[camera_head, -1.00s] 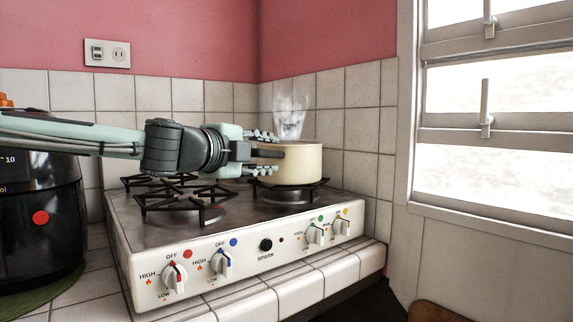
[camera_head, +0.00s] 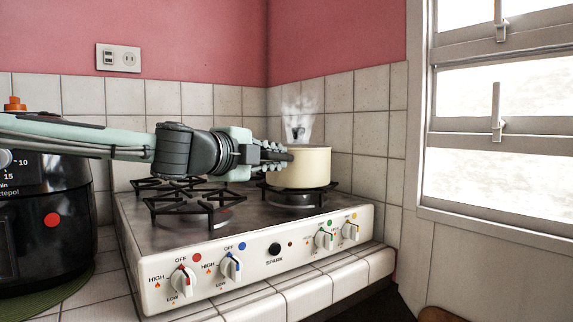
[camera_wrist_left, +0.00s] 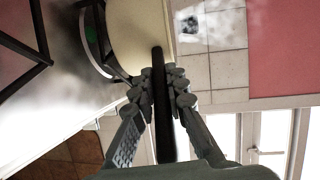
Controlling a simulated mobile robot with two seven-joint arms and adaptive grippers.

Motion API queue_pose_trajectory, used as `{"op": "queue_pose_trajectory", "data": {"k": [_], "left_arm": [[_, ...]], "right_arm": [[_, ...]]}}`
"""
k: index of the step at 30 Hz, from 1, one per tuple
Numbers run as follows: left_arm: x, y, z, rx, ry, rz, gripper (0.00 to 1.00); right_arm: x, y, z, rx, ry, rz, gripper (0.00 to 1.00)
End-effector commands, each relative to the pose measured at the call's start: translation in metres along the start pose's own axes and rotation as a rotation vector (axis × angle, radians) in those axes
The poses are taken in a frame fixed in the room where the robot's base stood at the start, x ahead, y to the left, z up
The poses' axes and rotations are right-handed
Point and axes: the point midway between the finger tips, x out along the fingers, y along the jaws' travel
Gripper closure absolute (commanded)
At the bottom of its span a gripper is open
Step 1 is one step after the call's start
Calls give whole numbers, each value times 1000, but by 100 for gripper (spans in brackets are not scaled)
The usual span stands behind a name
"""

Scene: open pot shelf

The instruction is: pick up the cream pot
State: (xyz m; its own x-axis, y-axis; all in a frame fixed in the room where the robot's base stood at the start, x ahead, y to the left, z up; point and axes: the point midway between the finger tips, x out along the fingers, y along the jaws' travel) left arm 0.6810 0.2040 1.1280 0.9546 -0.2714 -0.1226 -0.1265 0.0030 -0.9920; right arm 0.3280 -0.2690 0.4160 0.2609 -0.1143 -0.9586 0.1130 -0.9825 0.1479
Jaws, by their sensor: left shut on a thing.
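The cream pot (camera_head: 303,168) sits upright on the back right burner of the stove, with steam above it. Its dark handle (camera_wrist_left: 163,115) points toward my left gripper. My left gripper (camera_head: 275,156) is at the pot's left side. In the left wrist view, its fingers (camera_wrist_left: 162,90) are shut on the handle, one on each side. The pot's cream wall also shows at the top of the left wrist view (camera_wrist_left: 135,30). My right gripper is not in view.
The white stove (camera_head: 255,255) has several knobs along its front and bare black grates (camera_head: 190,203) at left. A black appliance (camera_head: 40,235) stands on a green mat at far left. Tiled walls (camera_head: 345,125) close off the back and right, beside a window.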

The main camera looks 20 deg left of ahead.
Motion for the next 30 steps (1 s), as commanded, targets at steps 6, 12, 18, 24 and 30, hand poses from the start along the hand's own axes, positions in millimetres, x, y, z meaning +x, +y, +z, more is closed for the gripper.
{"op": "queue_pose_trajectory", "data": {"k": [6, 12, 18, 24, 30], "left_arm": [[-2, -16, 0, 3, -3, -7, 100], [-5, -39, -1, 5, -2, -9, 100], [-19, -54, 7, 2, -2, -9, 100], [-45, -71, 22, 4, -2, -12, 100], [-73, -87, 41, 5, -1, -11, 100]], "right_arm": [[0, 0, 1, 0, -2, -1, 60], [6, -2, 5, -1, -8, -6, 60], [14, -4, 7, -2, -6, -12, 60], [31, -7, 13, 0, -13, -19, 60], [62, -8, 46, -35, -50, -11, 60]]}}
